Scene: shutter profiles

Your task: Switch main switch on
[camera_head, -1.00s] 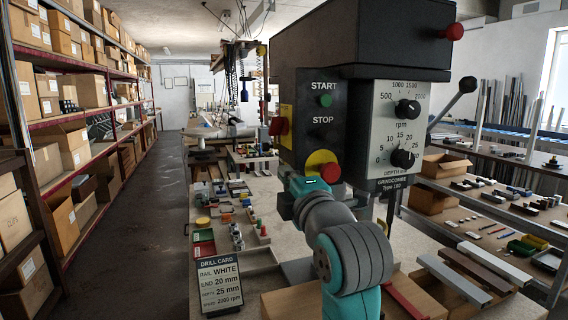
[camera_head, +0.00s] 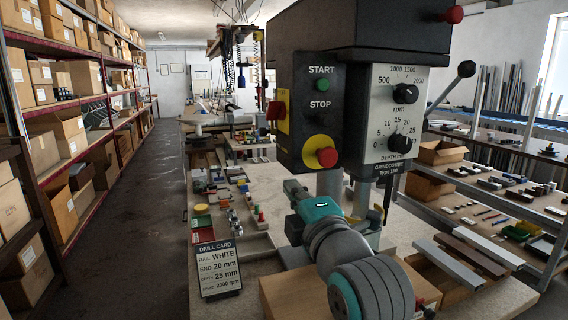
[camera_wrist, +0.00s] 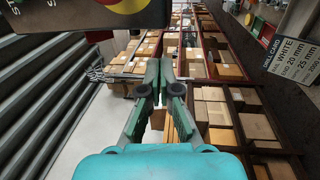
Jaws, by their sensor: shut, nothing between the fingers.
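The drill's dark control box (camera_head: 318,88) has a green START button (camera_head: 323,85) and a red STOP button (camera_head: 327,157) on a yellow disc. On its left side a red knob (camera_head: 276,111) sits on a yellow plate (camera_head: 284,120), which looks like the main switch; its setting cannot be read. My gripper, teal and below the box in the head view, has its fingers hidden there. In the wrist view my gripper (camera_wrist: 160,67) is shut and empty, apart from anything. The control box's edge with part of the STOP button (camera_wrist: 128,4) shows at the top there.
The speed and depth dials (camera_head: 404,112) are right of the box. A drill card (camera_head: 218,268) stands on the bench at left front. Small parts and trays lie behind it. Shelves with boxes (camera_head: 65,125) line the left, with a clear aisle (camera_head: 150,220) between.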

